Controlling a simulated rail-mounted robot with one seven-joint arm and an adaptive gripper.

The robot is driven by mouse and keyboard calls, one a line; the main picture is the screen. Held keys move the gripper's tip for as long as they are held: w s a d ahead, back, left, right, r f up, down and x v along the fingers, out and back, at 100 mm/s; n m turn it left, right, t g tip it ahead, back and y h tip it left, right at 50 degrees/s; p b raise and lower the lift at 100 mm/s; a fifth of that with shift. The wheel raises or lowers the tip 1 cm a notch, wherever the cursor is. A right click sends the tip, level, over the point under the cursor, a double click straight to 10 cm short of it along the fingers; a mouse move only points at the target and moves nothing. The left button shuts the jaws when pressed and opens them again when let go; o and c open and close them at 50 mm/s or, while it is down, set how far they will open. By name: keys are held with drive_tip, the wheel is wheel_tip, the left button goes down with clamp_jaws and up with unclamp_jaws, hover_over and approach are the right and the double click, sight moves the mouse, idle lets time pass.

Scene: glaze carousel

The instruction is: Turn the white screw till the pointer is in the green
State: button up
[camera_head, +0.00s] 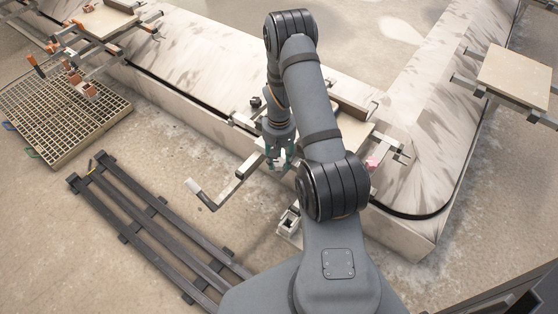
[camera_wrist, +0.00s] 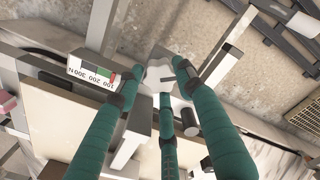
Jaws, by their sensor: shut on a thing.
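My gripper (camera_head: 279,158) has teal fingers and hangs over a metal clamp frame beside the pale conveyor. In the wrist view its fingers (camera_wrist: 158,82) are closed around a white screw (camera_wrist: 158,74), with fingertips on several sides. The fingers hide part of the screw. A white gauge (camera_wrist: 88,72), left of the fingers in the wrist view, carries upside-down numbers and a green and a red band. The pointer is too small to tell from its marks, so I cannot tell where it stands.
A bar with a white grip (camera_head: 200,194) sticks out toward the front left. A dark slatted rail (camera_head: 150,225) lies on the floor. A yellowish grate (camera_head: 62,115) is at the left. A pink piece (camera_head: 372,163) sits right of my arm. The floor between rail and conveyor is mostly clear.

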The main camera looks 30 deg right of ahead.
sight(279, 162)
drive_tip(key=m+b, duration=0.1)
drive_tip(key=m, duration=0.1)
drive_tip(key=m+b, duration=0.1)
drive_tip(key=m, duration=0.1)
drive_tip(key=m+b, duration=0.1)
drive_tip(key=m, duration=0.1)
drive_tip(key=shift+s+a+f, duration=0.15)
drive_tip(key=shift+s, duration=0.15)
idle(0.3)
drive_tip(key=o, duration=0.8)
drive_tip(key=shift+c, duration=0.2)
drive_tip(key=o, duration=0.4)
drive_tip(key=shift+w, duration=0.15)
drive_tip(key=shift+w+r, duration=0.15)
drive_tip(key=shift+r, duration=0.5)
wheel_tip(279, 162, up, 11)
